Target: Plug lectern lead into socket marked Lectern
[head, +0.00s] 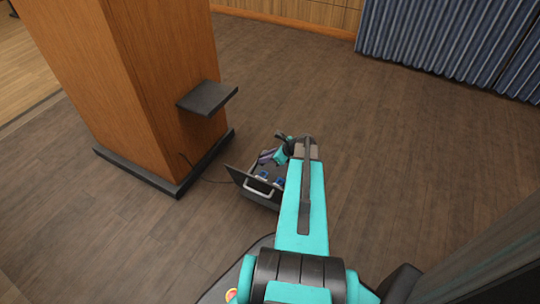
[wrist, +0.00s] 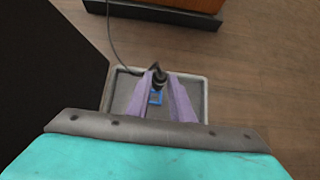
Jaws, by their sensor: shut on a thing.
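My gripper (wrist: 163,84) has two pale purple fingers, shut on the black plug of the lectern lead (wrist: 158,74). The lead's thin cable (wrist: 110,40) runs from the plug up and to the left. Below the fingers is a grey floor box (wrist: 203,93) with a blue-edged socket (wrist: 156,98) inside. The plug looks over or near this socket; I cannot tell whether they touch. In the head view, the gripper (head: 267,157) is at the open floor box, where blue sockets (head: 263,175) show. No socket marking is readable, and my arm hides part of the box.
The wooden lectern (head: 140,70), with a dark base and side shelf (head: 207,97), stands at left. A blue curtain (head: 450,40) hangs at the back right.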

